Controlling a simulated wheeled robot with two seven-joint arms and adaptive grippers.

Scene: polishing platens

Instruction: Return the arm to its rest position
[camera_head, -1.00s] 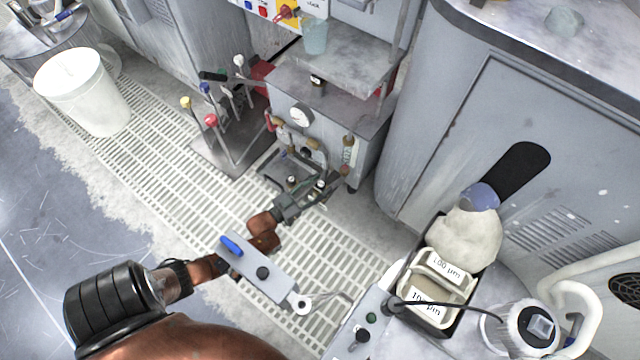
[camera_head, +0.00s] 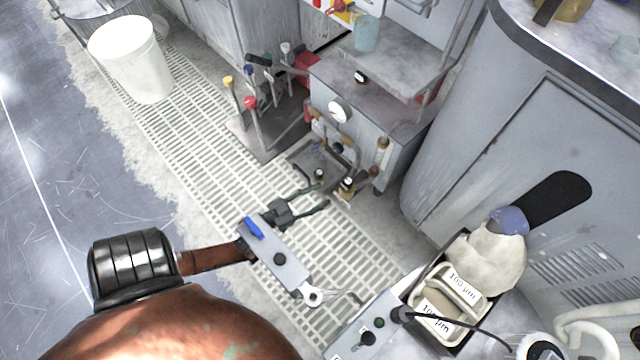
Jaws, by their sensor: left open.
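My left arm comes in from the bottom left, with its dark ribbed joint and brown links. My left gripper (camera_head: 308,196) is open and empty, its two dark fingers spread over the floor grating. It is apart from the small valve bench behind it. A grey plate with a blue lever (camera_head: 254,229) and a ring end overlaps my forearm in the picture; I cannot tell whether they touch. My right gripper is out of view.
A valve bench with a gauge (camera_head: 340,110) stands beyond the gripper. A rack of coloured-knob levers (camera_head: 262,125) is left of it. A white bucket (camera_head: 130,62) stands far left. A black tray (camera_head: 452,338) with labelled boxes is at lower right. Light floor grating (camera_head: 190,130) lies between.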

